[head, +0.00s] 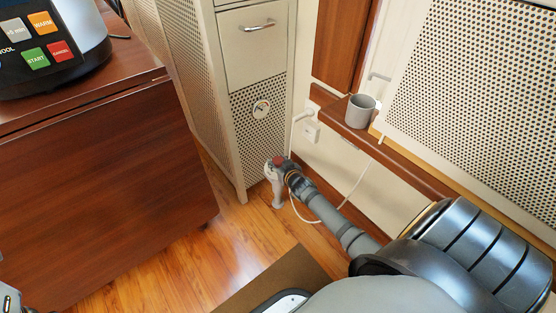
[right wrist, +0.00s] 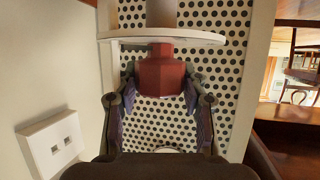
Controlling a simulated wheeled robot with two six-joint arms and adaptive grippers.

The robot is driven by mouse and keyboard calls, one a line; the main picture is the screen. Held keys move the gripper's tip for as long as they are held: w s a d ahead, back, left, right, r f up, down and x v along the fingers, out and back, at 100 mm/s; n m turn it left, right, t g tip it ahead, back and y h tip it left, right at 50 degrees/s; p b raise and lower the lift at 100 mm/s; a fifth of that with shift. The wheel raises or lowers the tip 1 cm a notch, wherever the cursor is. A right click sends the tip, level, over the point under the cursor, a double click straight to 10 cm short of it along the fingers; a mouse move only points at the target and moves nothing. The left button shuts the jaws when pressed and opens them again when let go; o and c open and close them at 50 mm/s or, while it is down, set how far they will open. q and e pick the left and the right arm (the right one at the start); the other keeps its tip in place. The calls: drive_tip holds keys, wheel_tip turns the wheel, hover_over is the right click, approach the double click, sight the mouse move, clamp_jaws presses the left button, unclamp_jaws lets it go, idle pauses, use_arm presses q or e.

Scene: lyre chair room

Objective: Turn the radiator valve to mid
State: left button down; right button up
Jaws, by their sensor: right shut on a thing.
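The radiator valve has a red knob (head: 279,160) on a pale body (head: 277,190), low beside the radiator cabinet in the head view. In the right wrist view the red knob (right wrist: 164,78) sits in front of a white disc (right wrist: 160,37) and a pale stem. My right gripper (head: 284,167) is shut on the red knob, with a finger on each side of it in the right wrist view (right wrist: 161,100). Any pointer or marks on the dial are too small to read. A small mechanical part, apparently my left gripper (head: 9,299), shows at the bottom left corner; its fingers cannot be made out.
The perforated radiator cabinet (head: 262,83) stands behind the valve. A brown wooden cabinet (head: 95,200) with an appliance (head: 45,45) fills the left. A grey mug (head: 360,111) stands on a ledge at right. A white socket (right wrist: 51,144) and a cable (head: 345,200) are near my arm.

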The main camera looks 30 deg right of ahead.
drive_tip(key=o, duration=1.2)
drive_tip(key=shift+s+r, duration=0.1)
drive_tip(key=shift+s, duration=0.25)
drive_tip(key=v, duration=1.1)
drive_tip(key=shift+s+r, duration=0.1)
drive_tip(key=shift+r, duration=0.05)
